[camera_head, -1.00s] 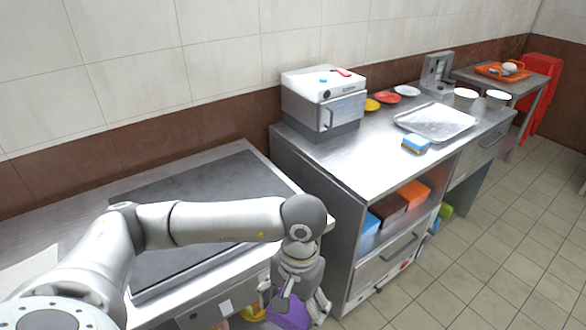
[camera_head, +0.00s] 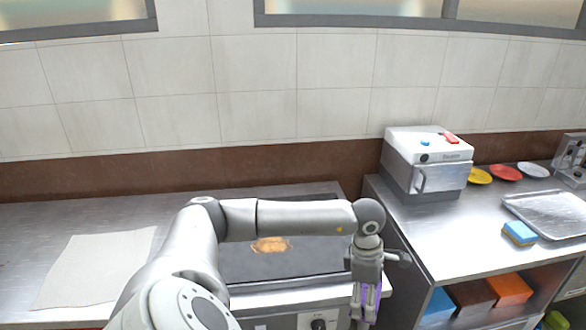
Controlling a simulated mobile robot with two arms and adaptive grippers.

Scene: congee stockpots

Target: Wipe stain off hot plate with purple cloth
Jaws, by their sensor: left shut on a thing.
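The dark hot plate (camera_head: 300,262) is set in the steel counter behind my left arm. An orange-brown stain (camera_head: 271,245) shows on its surface, just below my left forearm in the picture. My left gripper (camera_head: 366,300) points down at the hot plate's front right corner. It is shut on the purple cloth (camera_head: 369,302), of which only small parts show between and beside the fingers. The cloth is apart from the stain. My right gripper is not in view.
A white sheet (camera_head: 95,268) lies on the counter at left. A steel box appliance (camera_head: 428,165) stands on the right counter, with plates, a tray (camera_head: 550,213) and a blue-yellow sponge (camera_head: 519,233). A gap separates the counters. A knob (camera_head: 319,324) is below the plate.

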